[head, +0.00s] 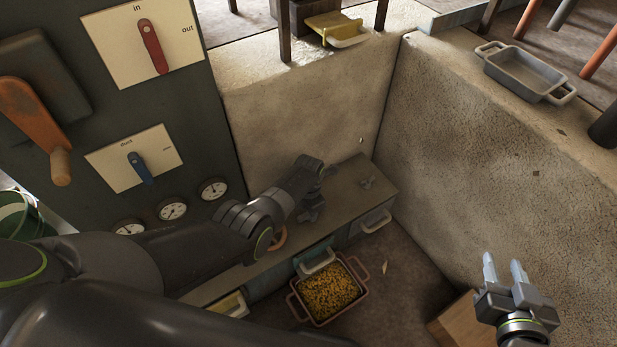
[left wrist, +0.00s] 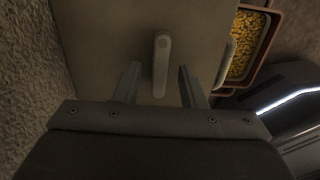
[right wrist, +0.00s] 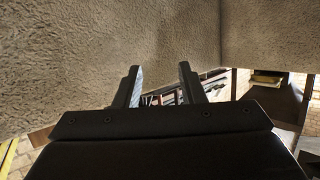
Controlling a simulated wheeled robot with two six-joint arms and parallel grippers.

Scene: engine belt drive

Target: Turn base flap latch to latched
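A small grey lever (left wrist: 161,65), which looks like the flap latch, stands on a flat grey-brown panel (left wrist: 110,40) in the left wrist view. My left gripper (left wrist: 158,72) is open, its fingers on either side of the lever with a gap on both sides. In the head view my left gripper (head: 312,192) is over the low base unit (head: 345,190); its fingertips are hard to make out. My right gripper (head: 503,265) is open and empty at the lower right.
A tray of yellow bits (head: 330,292) stands on the floor before the base unit's drawer handles (head: 375,220). Rough walls (head: 480,150) close in the back and right. A dark panel at left carries a red lever (head: 153,47), a blue lever (head: 140,167) and gauges.

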